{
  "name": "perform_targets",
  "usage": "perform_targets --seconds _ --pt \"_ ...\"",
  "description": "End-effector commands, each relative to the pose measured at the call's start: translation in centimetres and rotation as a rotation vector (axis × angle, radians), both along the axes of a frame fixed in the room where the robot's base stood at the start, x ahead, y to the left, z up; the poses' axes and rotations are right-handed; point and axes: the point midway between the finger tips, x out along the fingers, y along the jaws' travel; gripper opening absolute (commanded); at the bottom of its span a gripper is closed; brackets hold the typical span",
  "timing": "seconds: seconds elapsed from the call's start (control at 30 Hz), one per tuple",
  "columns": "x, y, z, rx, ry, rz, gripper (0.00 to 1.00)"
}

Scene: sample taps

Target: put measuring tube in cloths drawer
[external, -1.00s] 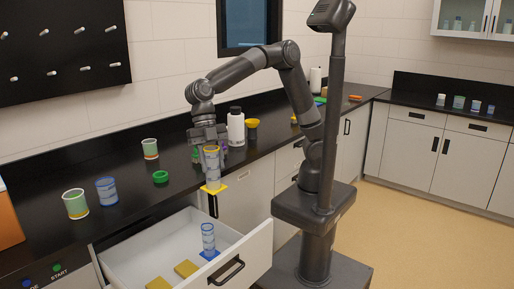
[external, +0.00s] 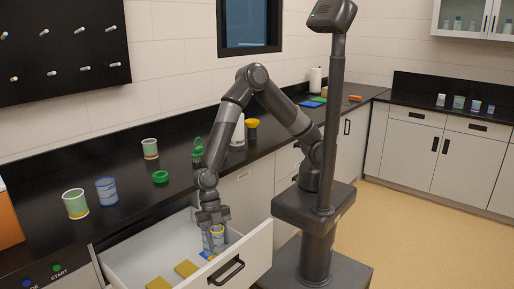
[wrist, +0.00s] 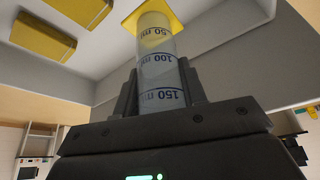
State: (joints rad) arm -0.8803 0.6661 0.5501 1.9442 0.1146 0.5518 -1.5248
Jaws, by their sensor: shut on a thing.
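The measuring tube (wrist: 160,65) is clear with blue markings and a yellow base. My gripper (wrist: 158,90) is shut around it in the wrist view. In the external view my gripper (external: 214,222) reaches down into the open drawer (external: 258,252), with the tube (external: 217,238) at its fingers, partly hidden. Two yellow cloths (external: 186,268) lie on the drawer floor and also show in the wrist view (wrist: 47,35). Whether the held tube touches the floor is unclear.
The drawer's left part (external: 130,262) is free.

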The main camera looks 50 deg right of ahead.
Motion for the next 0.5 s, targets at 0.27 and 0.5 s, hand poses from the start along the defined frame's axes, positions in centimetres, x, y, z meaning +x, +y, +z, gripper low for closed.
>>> perform_targets --seconds 0.27,0.5 --pt "0.0 0.0 -3.0 -0.001 0.001 -0.001 0.05" --pt "0.0 0.0 -6.1 -0.002 0.001 -0.001 0.05"
